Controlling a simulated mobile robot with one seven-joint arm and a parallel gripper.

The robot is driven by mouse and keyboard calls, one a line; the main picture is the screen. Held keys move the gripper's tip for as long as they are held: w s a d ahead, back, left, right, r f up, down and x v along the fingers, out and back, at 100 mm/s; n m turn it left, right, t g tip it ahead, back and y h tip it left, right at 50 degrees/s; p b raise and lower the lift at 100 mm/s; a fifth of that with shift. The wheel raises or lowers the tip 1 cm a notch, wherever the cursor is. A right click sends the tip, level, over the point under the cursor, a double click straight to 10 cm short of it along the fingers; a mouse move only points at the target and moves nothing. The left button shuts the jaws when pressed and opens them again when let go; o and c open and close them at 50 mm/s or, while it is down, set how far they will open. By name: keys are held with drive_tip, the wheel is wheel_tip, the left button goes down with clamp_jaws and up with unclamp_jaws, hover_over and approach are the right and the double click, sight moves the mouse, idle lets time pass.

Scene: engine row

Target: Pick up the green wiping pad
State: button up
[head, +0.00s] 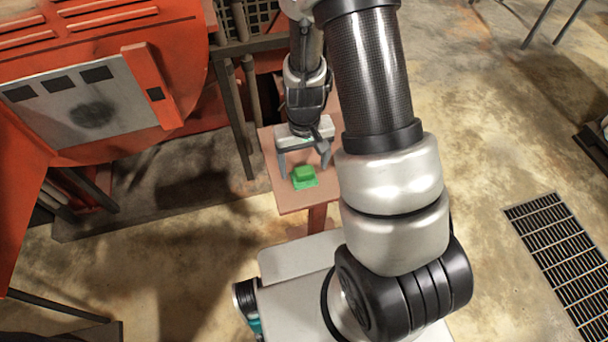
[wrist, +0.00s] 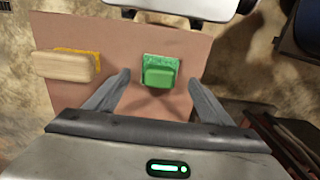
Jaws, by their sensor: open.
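The green wiping pad (head: 304,178) lies on a small reddish-brown table (head: 288,199) in the head view, close to the table's front edge. In the wrist view the pad (wrist: 160,73) shows a raised green block on a flatter, brighter green base. My gripper (head: 303,169) is open and points down at the table. In the wrist view its two fingers (wrist: 158,85) stand apart, one to the left and one to the right of the pad, with nothing between them held. I cannot tell the exact height of the fingertips above the table.
A tan block with a yellow base (wrist: 65,66) lies left of the pad on the table in the wrist view. In the head view orange machinery with a grey panel (head: 85,100) stands at the left. A floor grate (head: 565,255) is at the right, with open floor around it.

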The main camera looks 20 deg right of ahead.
sight(304, 170)
wheel_tip(304, 170, down, 4)
drive_tip(key=shift+w+r, duration=0.1)
drive_tip(key=shift+r, duration=0.1)
drive_tip(key=c, duration=1.2)
drive_tip(key=shift+o, duration=0.2)
drive_tip(key=shift+r, duration=0.1)
wheel_tip(304, 170, up, 10)
drive_tip(key=shift+f+p, duration=0.1)
drive_tip(key=shift+p, duration=0.25)
